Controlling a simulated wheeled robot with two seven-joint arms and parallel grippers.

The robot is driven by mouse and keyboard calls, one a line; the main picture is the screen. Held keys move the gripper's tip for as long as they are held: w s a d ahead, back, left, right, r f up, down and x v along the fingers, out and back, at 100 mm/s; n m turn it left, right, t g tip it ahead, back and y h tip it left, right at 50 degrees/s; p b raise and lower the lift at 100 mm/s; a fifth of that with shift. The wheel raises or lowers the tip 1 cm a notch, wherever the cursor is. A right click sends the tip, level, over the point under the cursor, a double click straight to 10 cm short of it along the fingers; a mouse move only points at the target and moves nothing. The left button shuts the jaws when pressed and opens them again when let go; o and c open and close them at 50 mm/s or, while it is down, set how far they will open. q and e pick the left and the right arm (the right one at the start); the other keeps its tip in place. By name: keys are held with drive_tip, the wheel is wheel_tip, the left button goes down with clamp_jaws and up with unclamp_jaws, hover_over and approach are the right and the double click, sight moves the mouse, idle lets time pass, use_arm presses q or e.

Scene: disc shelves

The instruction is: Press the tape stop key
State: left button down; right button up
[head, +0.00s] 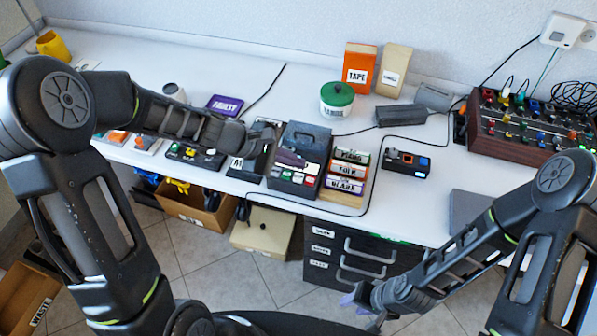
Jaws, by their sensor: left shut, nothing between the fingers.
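A dark tape player (306,136) stands on the white desk, with a row of small keys (294,178) along its front, some white, one red and one green. The key labels are too small to read, so I cannot tell which one is stop. My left gripper (303,163) reaches in from the left, shut and empty, with its tips over the player just behind the keys. I cannot tell whether it touches the player. The gripper and wrist hide part of the player's top. My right gripper (364,311) is open and empty, low in front of the drawers.
Stacked cassettes (346,171) stand right of the player. A small black box (406,162) is farther right, and a green-lidded jar (337,100) is behind. A mixer (522,125) fills the right end. Drawers (347,254) and open boxes (193,205) are below the desk.

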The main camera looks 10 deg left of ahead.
use_arm(q)
drive_tip(key=shift+r+p, duration=0.8)
drive_tip(key=shift+r, duration=0.55)
